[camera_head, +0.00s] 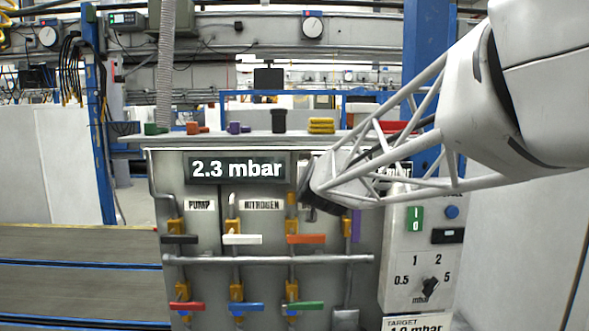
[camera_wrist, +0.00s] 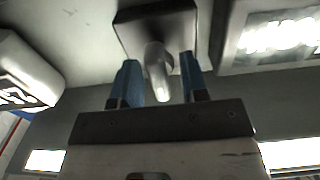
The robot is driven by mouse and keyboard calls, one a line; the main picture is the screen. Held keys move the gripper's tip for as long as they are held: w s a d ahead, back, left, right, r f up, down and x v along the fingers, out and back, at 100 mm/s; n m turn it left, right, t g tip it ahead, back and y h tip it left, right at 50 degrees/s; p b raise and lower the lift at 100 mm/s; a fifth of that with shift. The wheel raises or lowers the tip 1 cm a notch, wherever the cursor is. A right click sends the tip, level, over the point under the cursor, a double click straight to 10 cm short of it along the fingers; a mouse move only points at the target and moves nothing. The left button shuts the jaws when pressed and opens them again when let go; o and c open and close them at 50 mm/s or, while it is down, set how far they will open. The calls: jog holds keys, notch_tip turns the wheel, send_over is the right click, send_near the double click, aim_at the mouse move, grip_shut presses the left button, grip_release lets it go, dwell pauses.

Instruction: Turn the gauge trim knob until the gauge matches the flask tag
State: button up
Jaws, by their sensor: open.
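The gauge (camera_head: 237,169) is a dark display on the grey panel, reading 2.3 mbar. A tag (camera_head: 416,325) at the lower right edge reads "TARGET" and seems to say 1.0 mbar, partly cut off. A black knob (camera_head: 430,287) sits on the white box, among marks 0.5, 1, 2 and 5 mbar. My gripper (camera_head: 320,193) is at the panel's upper right, its fingers unclear there. In the wrist view my gripper (camera_wrist: 158,62) is open, with blue fingers either side of a grey rounded post (camera_wrist: 157,72) on a square plate (camera_wrist: 127,28). I cannot tell whether it touches the post.
Orange (camera_head: 306,239), white (camera_head: 243,239) and black (camera_head: 179,239) valve handles stick out below my gripper, with red, blue and green ones lower. My arm covers the panel's upper right and part of a second display. A shelf above holds small coloured items.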

jog(key=c, duration=0.7)
jog(key=shift+o, duration=0.2)
jog(key=shift+n, duration=0.3)
jog(key=n, duration=0.3)
jog(key=shift+a, duration=0.1)
jog(key=n, duration=0.3)
jog(key=shift+f+n, duration=0.1)
jog(key=shift+n, duration=0.3)
jog(key=n, duration=0.4)
jog(key=shift+a, duration=0.15)
jog(key=shift+f+n, duration=0.1)
jog(key=shift+n, duration=1.9)
